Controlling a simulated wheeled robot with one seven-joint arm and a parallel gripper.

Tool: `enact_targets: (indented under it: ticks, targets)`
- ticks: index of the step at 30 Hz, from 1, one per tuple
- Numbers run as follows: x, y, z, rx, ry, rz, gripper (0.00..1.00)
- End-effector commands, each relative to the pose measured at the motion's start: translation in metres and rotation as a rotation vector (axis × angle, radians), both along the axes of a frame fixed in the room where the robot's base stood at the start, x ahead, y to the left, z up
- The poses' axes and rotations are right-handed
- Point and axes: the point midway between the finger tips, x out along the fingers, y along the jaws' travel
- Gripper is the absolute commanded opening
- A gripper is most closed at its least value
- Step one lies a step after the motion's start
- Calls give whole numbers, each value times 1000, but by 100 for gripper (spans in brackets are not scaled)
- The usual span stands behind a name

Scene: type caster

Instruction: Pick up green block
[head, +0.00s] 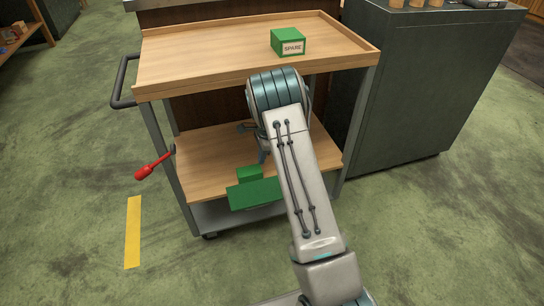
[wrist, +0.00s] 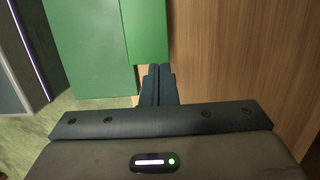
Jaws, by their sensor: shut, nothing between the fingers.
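On the cart's lower shelf (head: 205,160), a small green block (head: 250,173) stands behind a wider green block (head: 252,195); my arm covers the wider one's right end. In the wrist view, a large green face (wrist: 88,45) fills the upper left and a narrower green face (wrist: 147,30) adjoins it. My gripper (wrist: 158,70) is shut and empty, its fingertips at the lower edge of the narrower face. I cannot tell whether they touch it. In the head view, my arm reaches in below the top shelf and mostly hides the gripper.
A green box marked SPARE (head: 289,42) sits on the cart's rimmed top shelf (head: 200,55), above my arm. A red-handled lever (head: 153,167) sticks out at the cart's left. A dark cabinet (head: 425,90) stands close on the right. The floor at left is clear.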

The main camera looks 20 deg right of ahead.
Motion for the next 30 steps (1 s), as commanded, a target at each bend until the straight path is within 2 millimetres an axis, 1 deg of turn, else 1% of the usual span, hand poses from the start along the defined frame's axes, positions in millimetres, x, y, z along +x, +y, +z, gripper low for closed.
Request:
enact_targets:
  ticks: [1,3,6,8,9,18,30]
  targets:
    - [0,13,-2,0,-1,4,0]
    - [0,28,-3,0,-1,4,0]
    - [0,46,-2,0,-1,4,0]
    - [-1,54,-3,0,0,2,0]
    - [-1,51,-8,0,0,-1,0]
    - [-1,52,-17,0,1,2,0]
    - [-2,55,-20,0,5,21,0]
